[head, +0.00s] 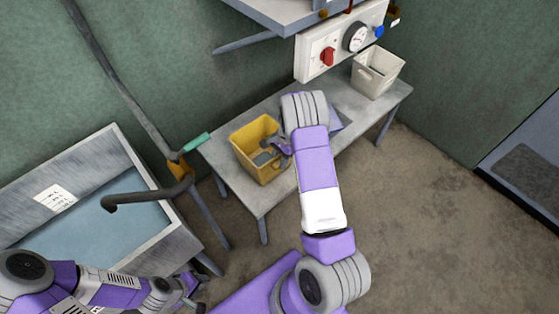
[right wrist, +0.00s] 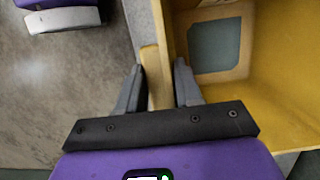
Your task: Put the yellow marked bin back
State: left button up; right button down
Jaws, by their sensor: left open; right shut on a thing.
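The yellow bin (head: 250,134) is at the left part of the grey table, upright with its open top facing up. I cannot tell whether it rests on the table or is just above it. A grey square patch (right wrist: 215,46) shows inside it in the right wrist view. My right gripper (head: 279,148) is at the bin's right side. In the right wrist view, its two fingers (right wrist: 158,75) straddle the bin's wall, shut on it. My left gripper (head: 190,287) is open and empty, low at the left, apart from the bin.
The grey table (head: 253,195) also holds a whitish bin (head: 367,82) at its far right end. A bluish item (head: 337,117) is partly hidden behind my right arm. A panel (head: 313,53) with a gauge hangs above. A sink (head: 110,220) with a curved tap (head: 150,199) is at left.

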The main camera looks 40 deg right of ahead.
jog(key=shift+f, duration=0.15)
jog(key=c, duration=0.8)
grip_release()
jog(key=shift+o, duration=0.2)
jog(key=shift+w+r, duration=0.1)
jog(key=shift+r, duration=0.3)
jog(key=p+v, duration=0.2)
jog(key=v, duration=0.9)
jog(key=shift+r+p, duration=0.25)
jog(key=shift+p, duration=0.1)
jog(key=shift+d, duration=0.1)
